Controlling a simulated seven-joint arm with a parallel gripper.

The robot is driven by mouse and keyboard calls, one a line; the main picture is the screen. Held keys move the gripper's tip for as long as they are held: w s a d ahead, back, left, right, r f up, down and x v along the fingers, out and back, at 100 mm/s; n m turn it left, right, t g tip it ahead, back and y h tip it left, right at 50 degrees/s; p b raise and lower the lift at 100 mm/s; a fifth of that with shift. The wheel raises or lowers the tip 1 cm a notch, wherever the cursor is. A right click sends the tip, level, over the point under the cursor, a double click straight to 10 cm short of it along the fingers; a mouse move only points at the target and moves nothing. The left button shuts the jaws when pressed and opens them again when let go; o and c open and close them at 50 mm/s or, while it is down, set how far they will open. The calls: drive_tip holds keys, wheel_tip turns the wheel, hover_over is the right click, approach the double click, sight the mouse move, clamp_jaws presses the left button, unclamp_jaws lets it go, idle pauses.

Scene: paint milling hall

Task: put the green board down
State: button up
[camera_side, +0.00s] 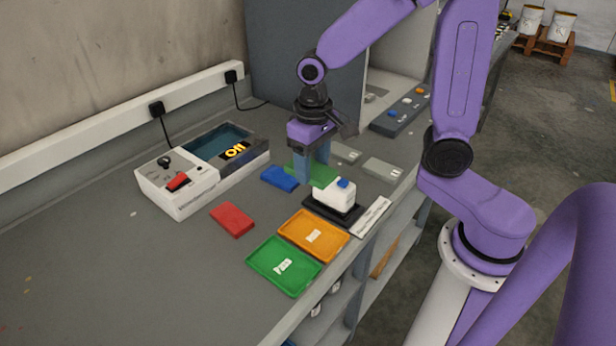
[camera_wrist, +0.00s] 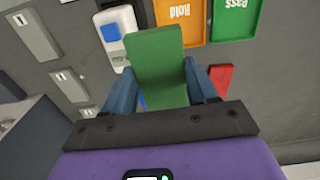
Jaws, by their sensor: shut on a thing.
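A red board (camera_side: 233,220) lies on the bench farther to the left.
An orange "Hold" tray (camera_side: 336,246) and a green "Pass" tray (camera_side: 255,265) lie near the front edge. Grey plates (camera_side: 384,169) lie right. A white device (camera_side: 180,190) stands at the wall.

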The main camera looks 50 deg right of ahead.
drive_tip(key=w+d+f, duration=0.2)
drive_tip(key=w+d, duration=0.4)
drive_tip(key=w, duration=0.1)
drive_tip(key=s+a, duration=0.2)
drive_tip(key=s+a+r, duration=0.1)
drive_tip(key=s+a, duration=0.1)
drive_tip(key=s, duration=0.1)
drive_tip(key=s+a+r, duration=0.1)
drive_tip(key=s+a, duration=0.1)
drive_tip(key=s, duration=0.1)
drive_tip(key=shift+a+r, duration=0.1)
drive_tip(key=shift+a, duration=0.15)
drive_tip(key=w+a+f, duration=0.2)
drive_tip(key=w+f, duration=0.2)
drive_tip(key=w, duration=0.5)
hover_over(263, 202)
drive_tip(key=f, duration=0.5)
drive_tip(key=shift+s+d+f, duration=0.1)
drive_tip(key=shift+s+f, duration=0.1)
drive_tip(key=shift+w+f, duration=0.15)
drive_tip(key=shift+f, duration=0.65)
drive_tip(key=shift+w+f, duration=0.1)
drive_tip(key=shift+f, duration=0.7)
drive_tip(key=shift+f, duration=0.1)
